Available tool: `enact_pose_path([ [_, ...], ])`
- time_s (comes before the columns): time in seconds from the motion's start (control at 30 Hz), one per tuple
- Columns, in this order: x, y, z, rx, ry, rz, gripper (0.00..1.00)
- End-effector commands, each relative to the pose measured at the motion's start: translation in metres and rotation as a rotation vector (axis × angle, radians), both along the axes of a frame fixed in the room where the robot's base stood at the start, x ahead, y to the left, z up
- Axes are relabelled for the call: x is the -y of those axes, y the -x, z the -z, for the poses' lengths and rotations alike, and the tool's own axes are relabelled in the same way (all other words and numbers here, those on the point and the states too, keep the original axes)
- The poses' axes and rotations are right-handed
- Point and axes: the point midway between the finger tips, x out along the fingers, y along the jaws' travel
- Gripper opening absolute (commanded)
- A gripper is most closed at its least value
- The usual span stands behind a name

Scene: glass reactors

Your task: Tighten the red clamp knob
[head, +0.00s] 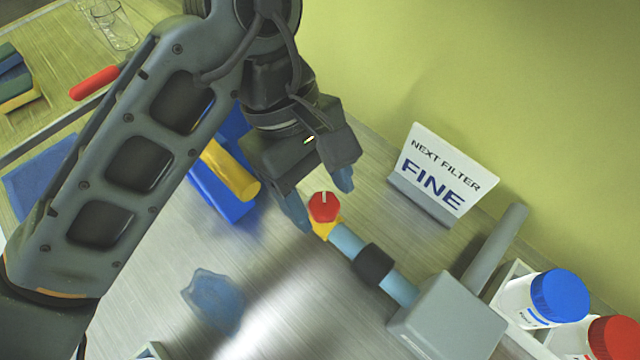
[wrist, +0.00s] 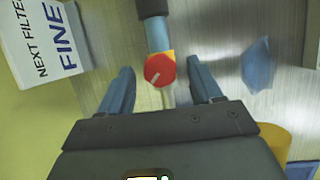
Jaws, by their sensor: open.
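The red clamp knob (head: 323,206) is a round red cap with a pale pointer line, set on a yellow clamp piece (head: 326,228) at the end of a light-blue tube (head: 346,241). In the wrist view the knob (wrist: 159,70) lies between and slightly beyond the blue fingertips. My gripper (head: 322,203) is open, with one blue finger on each side of the knob and a visible gap to both. In the wrist view my gripper (wrist: 160,82) holds nothing. The clamp's underside is hidden.
A grey block (head: 445,318) with a dark collar (head: 373,263) on its tube stands right. A "NEXT FILTER FINE" sign (head: 437,174) stands behind. Jars with blue (head: 559,296) and red lids (head: 618,338) sit lower right. A blue holder with a yellow cylinder (head: 230,171) is left. A blue translucent patch (head: 213,300) lies in front.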

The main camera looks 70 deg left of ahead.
Motion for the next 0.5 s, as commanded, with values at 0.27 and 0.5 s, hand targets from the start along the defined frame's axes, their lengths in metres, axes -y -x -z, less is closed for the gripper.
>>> enact_pose_path([
  [0.27,0.0004,-0.0005,0.0017,0.001,0.0,0.0,0.64],
  [0.5,0.0004,-0.0004,0.0016,0.001,0.0,0.0,0.42],
])
